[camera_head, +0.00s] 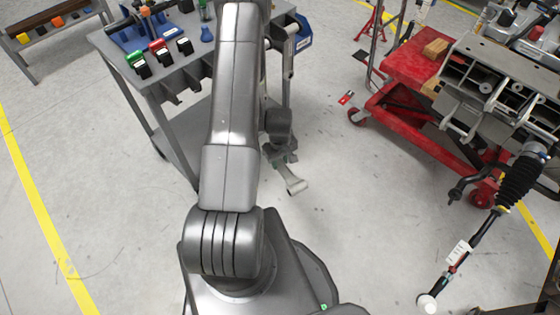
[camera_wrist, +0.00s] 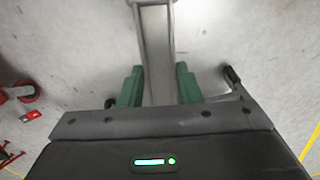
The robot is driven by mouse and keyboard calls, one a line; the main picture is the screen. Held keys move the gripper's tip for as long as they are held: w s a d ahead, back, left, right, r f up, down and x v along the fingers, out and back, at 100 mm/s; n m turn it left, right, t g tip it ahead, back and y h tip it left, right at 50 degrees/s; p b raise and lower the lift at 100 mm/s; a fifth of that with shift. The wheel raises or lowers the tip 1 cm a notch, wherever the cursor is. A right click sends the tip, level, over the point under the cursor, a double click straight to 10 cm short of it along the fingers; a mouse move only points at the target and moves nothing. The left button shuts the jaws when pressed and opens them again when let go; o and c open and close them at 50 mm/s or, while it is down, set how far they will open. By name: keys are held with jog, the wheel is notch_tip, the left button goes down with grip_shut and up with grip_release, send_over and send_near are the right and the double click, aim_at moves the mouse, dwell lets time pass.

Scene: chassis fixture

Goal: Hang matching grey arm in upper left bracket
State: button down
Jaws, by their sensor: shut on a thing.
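My gripper (camera_wrist: 159,82) has green fingers, closed on both sides of a long grey arm (camera_wrist: 157,45) in the wrist view. The grey arm runs away from the gripper to the top edge of that view. In the head view the grey arm (camera_head: 293,183) hangs low over the floor, right of my own arm, which partly hides the gripper. The grey chassis fixture (camera_head: 478,60) with its brackets is at the far right, well apart from the held arm. I cannot tell which bracket is the upper left one.
The chassis rests on a red wheeled cart (camera_head: 403,63). A black-booted strut (camera_head: 518,182) hangs from it toward the front. A grey tool cart (camera_head: 115,45) with coloured items stands at the back left. Open floor (camera_head: 350,210) lies between my arm and the red cart.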

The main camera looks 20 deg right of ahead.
notch_tip(320, 180, up, 30)
jog(key=p, duration=1.7)
jog(key=shift+r, duration=0.15)
dwell(5.3)
